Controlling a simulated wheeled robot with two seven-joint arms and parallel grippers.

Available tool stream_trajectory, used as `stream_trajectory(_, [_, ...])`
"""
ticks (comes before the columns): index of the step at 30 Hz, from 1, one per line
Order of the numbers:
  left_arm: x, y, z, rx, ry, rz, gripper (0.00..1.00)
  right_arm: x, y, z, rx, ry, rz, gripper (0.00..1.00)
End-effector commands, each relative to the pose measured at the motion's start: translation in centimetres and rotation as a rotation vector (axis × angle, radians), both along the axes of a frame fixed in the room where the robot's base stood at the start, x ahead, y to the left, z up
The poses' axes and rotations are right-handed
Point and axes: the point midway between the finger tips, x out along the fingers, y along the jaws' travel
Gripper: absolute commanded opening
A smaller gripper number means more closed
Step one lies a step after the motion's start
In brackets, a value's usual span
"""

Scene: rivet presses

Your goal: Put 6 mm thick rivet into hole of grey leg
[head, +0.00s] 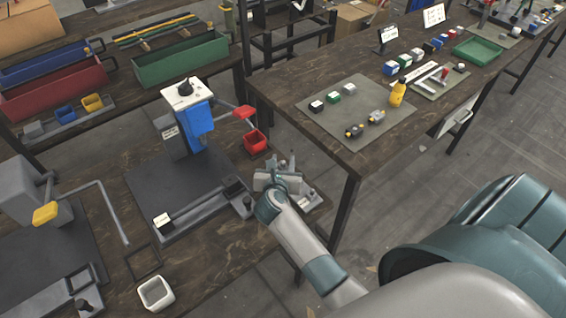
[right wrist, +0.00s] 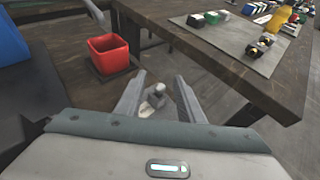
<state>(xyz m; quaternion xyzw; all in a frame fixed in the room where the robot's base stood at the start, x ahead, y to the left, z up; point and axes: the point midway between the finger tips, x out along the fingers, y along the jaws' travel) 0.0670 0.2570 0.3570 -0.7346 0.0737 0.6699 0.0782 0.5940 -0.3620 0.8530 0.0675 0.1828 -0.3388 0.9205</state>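My right gripper (head: 281,172) is over the right edge of the near workbench; in the right wrist view its two fingers (right wrist: 158,84) are spread apart. A small light grey piece with a rounded knob (right wrist: 154,98) shows between and below the fingers, and no finger visibly touches it. In the head view, grey metal parts (head: 306,197) lie under and around the gripper, partly hidden by it. I cannot tell which part is the grey leg, nor pick out the 6 mm rivet. My left gripper is not in view.
A blue press with a white top (head: 199,118) stands left of the gripper. A red bin (head: 255,141) is just behind it, also in the right wrist view (right wrist: 108,54). A white bin (head: 155,293) is at the front. A second table (head: 300,96) holds small parts on mats.

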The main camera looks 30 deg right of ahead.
Motion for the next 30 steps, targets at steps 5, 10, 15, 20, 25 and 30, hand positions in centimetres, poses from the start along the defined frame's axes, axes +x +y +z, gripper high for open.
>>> stream_trajectory(5, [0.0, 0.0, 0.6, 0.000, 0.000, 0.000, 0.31, 1.7, -1.6, -0.7, -0.003, 0.002, -0.001, 0.35])
stream_trajectory(10, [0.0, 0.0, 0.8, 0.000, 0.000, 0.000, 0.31, 2.7, -2.4, -1.4, -0.001, 0.001, -0.001, 0.35])
stream_trajectory(15, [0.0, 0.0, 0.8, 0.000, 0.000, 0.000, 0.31, 2.8, -2.5, -1.6, 0.000, 0.001, -0.001, 0.35])
stream_trajectory(20, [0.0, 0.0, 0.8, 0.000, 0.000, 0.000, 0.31, 2.8, -2.5, -1.5, 0.000, 0.000, -0.001, 0.35])
stream_trajectory(25, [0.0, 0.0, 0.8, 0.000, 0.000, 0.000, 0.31, 2.8, -2.5, -1.6, 0.000, 0.000, -0.001, 0.35])
stream_trajectory(30, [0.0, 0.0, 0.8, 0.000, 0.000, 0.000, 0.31, 2.8, -2.5, -1.6, 0.000, 0.001, -0.001, 0.01])
